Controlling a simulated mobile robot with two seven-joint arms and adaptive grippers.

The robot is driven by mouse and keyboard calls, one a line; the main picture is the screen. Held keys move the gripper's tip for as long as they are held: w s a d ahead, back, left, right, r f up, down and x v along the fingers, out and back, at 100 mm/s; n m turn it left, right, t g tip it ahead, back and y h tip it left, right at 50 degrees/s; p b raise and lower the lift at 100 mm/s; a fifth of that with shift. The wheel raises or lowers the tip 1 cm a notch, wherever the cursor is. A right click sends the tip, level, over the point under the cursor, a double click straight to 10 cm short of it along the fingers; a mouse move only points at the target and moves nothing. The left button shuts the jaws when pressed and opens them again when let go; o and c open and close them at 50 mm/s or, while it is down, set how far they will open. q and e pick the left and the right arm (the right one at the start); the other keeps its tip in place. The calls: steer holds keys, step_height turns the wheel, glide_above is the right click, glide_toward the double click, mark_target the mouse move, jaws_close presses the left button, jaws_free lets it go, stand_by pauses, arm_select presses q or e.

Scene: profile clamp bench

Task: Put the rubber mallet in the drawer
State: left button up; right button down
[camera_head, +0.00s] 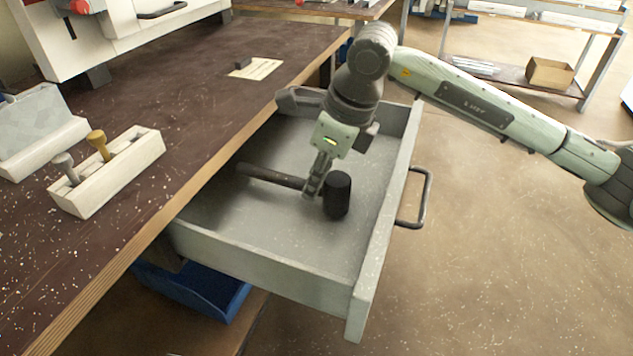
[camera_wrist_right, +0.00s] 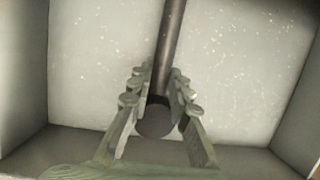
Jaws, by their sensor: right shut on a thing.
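The rubber mallet (camera_head: 337,194) has a black cylindrical head and a dark handle. It is inside the open grey drawer (camera_head: 262,264), low over or on the drawer floor; I cannot tell if it touches the floor. My right gripper (camera_head: 313,190) points down into the drawer and is shut on the mallet's handle close to the head. In the right wrist view the mallet handle (camera_wrist_right: 170,50) runs up between the fingers (camera_wrist_right: 158,100), with the head (camera_wrist_right: 156,121) partly hidden behind them. My left gripper is out of view.
The drawer is pulled out from the dark workbench (camera_head: 160,90), with its handle (camera_head: 425,200) on the right. A white holder (camera_head: 108,178) with two knobbed tools stands on the bench. A blue bin (camera_head: 200,293) sits below. Floor to the right is clear.

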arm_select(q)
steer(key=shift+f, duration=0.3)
arm_select(e)
steer(key=shift+s+f, duration=0.2)
steer(key=shift+f, duration=0.35)
steer(key=shift+f, duration=0.1)
steer(key=c, duration=1.4)
jaws_free()
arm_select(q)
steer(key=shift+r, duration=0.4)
